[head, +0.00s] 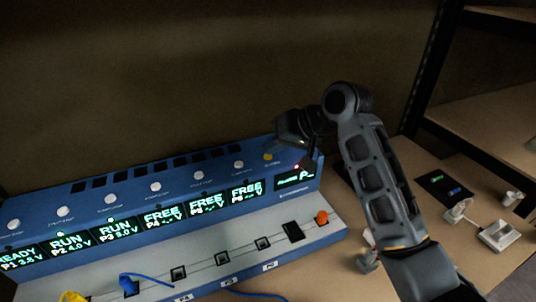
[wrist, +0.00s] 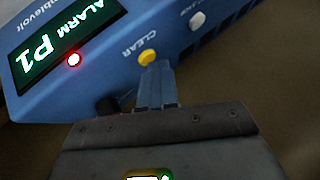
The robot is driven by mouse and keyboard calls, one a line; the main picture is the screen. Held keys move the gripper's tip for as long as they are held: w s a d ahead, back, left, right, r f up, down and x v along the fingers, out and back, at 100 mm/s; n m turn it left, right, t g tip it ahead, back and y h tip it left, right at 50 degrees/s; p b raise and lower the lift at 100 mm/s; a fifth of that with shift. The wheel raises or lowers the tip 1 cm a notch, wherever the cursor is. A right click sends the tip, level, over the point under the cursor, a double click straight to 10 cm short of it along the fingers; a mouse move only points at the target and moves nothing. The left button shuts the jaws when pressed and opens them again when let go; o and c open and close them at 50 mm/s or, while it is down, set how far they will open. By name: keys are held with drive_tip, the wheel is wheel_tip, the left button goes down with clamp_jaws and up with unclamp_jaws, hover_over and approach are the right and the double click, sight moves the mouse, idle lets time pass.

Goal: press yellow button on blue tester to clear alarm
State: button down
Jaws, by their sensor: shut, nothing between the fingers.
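The blue tester (head: 137,209) stands on the table, with a row of small displays and white buttons along its top. The yellow button (head: 268,156) is at the right end of that row. In the wrist view the yellow button (wrist: 148,57) is labelled CLEAR, and my gripper (wrist: 155,68) is shut and empty with its tips right at the button's lower edge. I cannot tell whether they touch it. A display (wrist: 66,38) reads ALARM P1, and a red light (wrist: 74,59) beside it is lit. In the head view my gripper (head: 284,150) is dark and partly hidden by the wrist.
A white button (wrist: 197,20) sits right of the yellow one in the wrist view. An orange knob (head: 321,217) is on the tester's grey front ledge. Blue cables (head: 146,279) lie at the front. A black shelf rack (head: 435,85) stands at right, with small items on the table before it.

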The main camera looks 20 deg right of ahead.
sight(273, 158)
drive_tip(key=shift+f, duration=0.1)
drive_tip(key=shift+r, duration=0.2)
drive_tip(key=shift+r+p, duration=0.45)
drive_tip(key=shift+p, duration=0.35)
wheel_tip(273, 158, up, 6)
drive_tip(key=p, duration=0.5)
drive_tip(key=shift+p, duration=0.4)
drive_tip(key=shift+d+f, duration=0.1)
idle(0.4)
